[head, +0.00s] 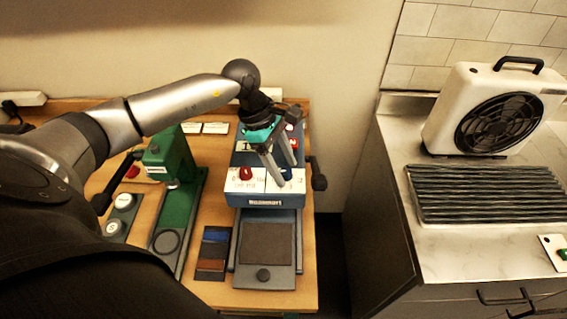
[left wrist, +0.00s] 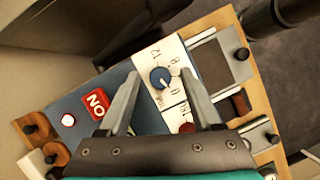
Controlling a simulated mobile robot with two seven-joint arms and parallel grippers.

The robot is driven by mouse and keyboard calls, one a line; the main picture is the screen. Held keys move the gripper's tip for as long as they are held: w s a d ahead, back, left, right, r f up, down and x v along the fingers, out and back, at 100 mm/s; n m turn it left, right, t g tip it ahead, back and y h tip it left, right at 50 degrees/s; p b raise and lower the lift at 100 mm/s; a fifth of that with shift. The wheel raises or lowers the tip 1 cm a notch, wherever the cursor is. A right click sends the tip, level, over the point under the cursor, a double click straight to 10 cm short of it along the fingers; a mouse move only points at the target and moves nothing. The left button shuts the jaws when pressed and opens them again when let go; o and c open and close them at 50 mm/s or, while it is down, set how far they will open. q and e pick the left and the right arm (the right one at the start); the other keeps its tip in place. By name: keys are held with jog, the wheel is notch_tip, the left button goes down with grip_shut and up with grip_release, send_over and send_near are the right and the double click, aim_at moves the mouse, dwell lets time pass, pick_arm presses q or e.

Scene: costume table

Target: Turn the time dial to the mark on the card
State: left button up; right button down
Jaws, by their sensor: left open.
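A blue press-like machine (head: 262,201) stands on the wooden table, with a white dial panel on its sloped front. A blue dial (left wrist: 160,77) with a pale pointer line sits on a numbered scale; it also shows in the head view (head: 286,174). A red dial (head: 245,174) sits to its left; in the left wrist view it is partly hidden (left wrist: 187,127). I cannot read which is labelled time. My left gripper (head: 288,177) is open, its fingers on either side of the blue dial (left wrist: 160,73). White cards (head: 215,128) lie behind; their marks are unreadable.
A green press (head: 178,190) stands close on the left, with a strip of colour swatches (head: 213,250) between. A black side knob (head: 319,183) sticks out at the machine's right. A gap separates the table from the counter with a fan heater (head: 495,110) and rack (head: 485,194).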

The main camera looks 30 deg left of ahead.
pick_arm(q)
grip_shut()
dwell(0.4)
